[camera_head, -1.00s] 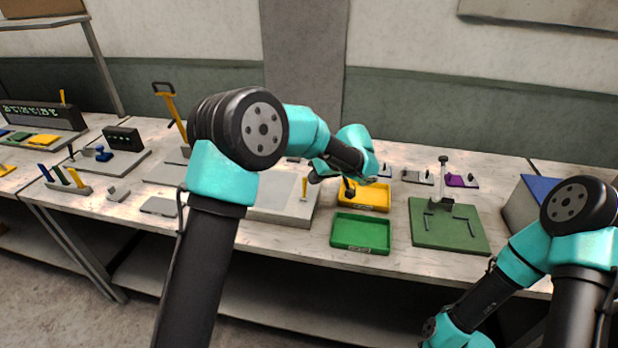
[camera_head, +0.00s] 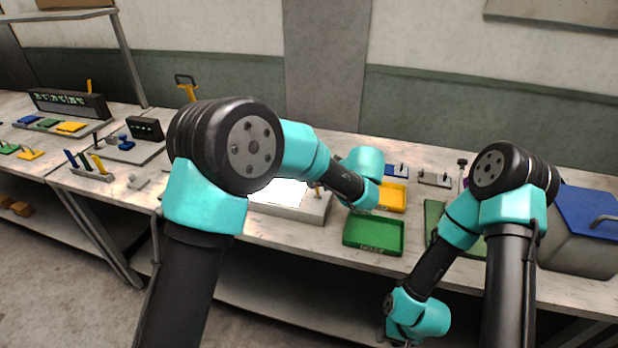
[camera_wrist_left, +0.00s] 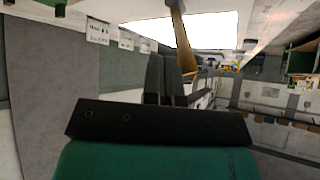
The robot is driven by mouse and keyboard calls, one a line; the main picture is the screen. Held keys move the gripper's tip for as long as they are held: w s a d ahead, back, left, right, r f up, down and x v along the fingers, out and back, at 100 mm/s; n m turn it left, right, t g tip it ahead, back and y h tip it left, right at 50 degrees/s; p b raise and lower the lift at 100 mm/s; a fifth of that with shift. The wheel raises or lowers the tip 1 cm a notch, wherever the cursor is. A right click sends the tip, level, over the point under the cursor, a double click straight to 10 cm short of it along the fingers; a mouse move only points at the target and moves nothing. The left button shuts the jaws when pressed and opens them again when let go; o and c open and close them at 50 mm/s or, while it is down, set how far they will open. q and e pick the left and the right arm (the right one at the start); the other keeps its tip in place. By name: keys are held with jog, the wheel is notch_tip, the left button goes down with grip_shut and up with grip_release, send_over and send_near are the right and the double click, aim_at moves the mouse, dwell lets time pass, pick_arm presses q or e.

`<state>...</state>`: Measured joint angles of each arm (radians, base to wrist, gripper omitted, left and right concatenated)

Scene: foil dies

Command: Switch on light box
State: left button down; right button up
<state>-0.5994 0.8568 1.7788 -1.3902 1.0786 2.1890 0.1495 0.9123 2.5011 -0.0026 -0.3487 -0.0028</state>
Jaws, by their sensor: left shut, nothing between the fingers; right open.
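The light box (camera_head: 290,194) stands on the bench behind my left arm, and its top panel glows bright white. Its small yellow lever (camera_head: 318,190) stands at the panel's right end. In the left wrist view the glowing panel (camera_wrist_left: 210,32) is at the top, with the yellow lever (camera_wrist_left: 182,40) in front of it. My left gripper (camera_wrist_left: 165,62) is shut and empty, its dark fingers close to the lever; I cannot tell whether they touch. In the head view the left arm hides its fingers. My right gripper (camera_head: 384,338) is open, low in front of the bench, mostly hidden by its wrist.
A green tray (camera_head: 373,235) and a yellow tray (camera_head: 391,197) lie right of the light box. A grey bin with a blue lid (camera_head: 588,212) stands at the far right. A holder with upright sticks (camera_head: 92,172) and a dark display (camera_head: 68,104) are at the left.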

pick_arm(q)
jog(key=shift+d, duration=0.2)
jog(key=shift+w+d+f, duration=0.2)
jog(key=shift+w+f, duration=0.15)
jog(key=shift+w, duration=0.35)
jog(key=s+d+r, duration=0.6)
jog(key=d, duration=0.2)
jog(key=shift+r, duration=0.3)
dwell(0.3)
